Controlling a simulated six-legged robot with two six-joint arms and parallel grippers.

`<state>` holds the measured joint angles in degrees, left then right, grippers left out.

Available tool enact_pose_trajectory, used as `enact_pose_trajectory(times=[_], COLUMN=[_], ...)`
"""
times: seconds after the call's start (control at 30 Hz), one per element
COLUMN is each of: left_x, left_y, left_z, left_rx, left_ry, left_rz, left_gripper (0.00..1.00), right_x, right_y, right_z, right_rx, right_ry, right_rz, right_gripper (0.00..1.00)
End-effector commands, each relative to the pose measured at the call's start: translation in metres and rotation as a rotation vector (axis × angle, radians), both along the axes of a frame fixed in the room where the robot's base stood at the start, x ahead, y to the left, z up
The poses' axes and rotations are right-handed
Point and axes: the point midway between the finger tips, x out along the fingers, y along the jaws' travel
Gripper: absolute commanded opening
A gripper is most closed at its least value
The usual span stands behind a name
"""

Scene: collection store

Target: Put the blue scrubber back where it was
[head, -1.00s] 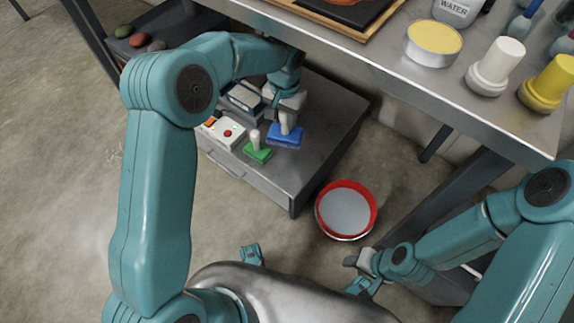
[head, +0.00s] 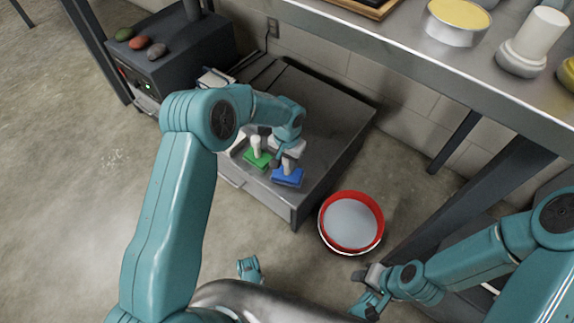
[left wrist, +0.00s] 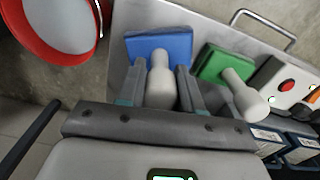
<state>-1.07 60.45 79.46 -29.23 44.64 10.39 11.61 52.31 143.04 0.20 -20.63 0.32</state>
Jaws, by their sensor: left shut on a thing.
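The blue scrubber (head: 287,177) has a flat blue head and a pale upright handle. My left gripper (head: 286,150) is shut on that handle, which shows between the fingers in the left wrist view (left wrist: 161,82). The blue head (left wrist: 158,46) is over the front right part of the grey cabinet top (head: 322,130); I cannot tell whether it touches. A green scrubber (head: 257,160) with a pale handle stands to its left, apart from it; it also shows in the left wrist view (left wrist: 212,63). My right gripper (head: 371,290) is low at the right, its fingers unclear.
A red-rimmed bucket (head: 378,217) stands on the floor right of the cabinet. A steel table (head: 450,75) with a yellow-topped tin (head: 457,22) overhangs at the upper right. A dark box (head: 185,55) with several stones is at the upper left. The cabinet top's right side is clear.

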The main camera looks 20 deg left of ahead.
Motion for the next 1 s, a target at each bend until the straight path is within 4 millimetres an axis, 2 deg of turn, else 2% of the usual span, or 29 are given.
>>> enact_pose_trajectory(times=[0.03,0.07,0.43,0.47,0.53,0.83,0.93,1.0], left_x=[0.0,0.0,0.001,0.001,0.001,0.001,0.001,0.002], left_y=[0.0,0.0,0.0,0.0,0.0,0.0,0.0,0.0], left_z=[-0.013,-0.015,-0.019,-0.019,-0.017,-0.016,-0.006,0.008], left_rx=[0.0,0.0,0.0,0.0,0.0,0.0,0.001,0.0], left_ry=[0.001,0.002,0.0,0.0,0.0,0.0,-0.001,-0.003], left_rz=[0.0,0.0,0.0,0.0,0.0,0.0,0.0,0.0], left_gripper=[0.02,0.02,0.02,0.38,0.6,0.6,0.6,0.6], right_x=[0.002,0.003,0.006,0.006,0.006,0.005,0.002,-0.001], right_y=[-0.001,-0.001,-0.001,-0.001,-0.001,-0.001,-0.001,0.0], right_z=[-0.007,-0.008,-0.01,-0.009,-0.008,-0.007,-0.001,0.006], right_rx=[-0.002,-0.002,-0.003,-0.004,-0.004,-0.003,-0.002,0.0], right_ry=[-0.007,-0.01,-0.019,-0.021,-0.02,-0.018,-0.008,0.002], right_rz=[-0.001,-0.001,-0.003,-0.003,-0.003,-0.002,-0.001,0.001], right_gripper=[0.43,0.43,0.43,0.43,0.43,0.43,0.43,0.43])
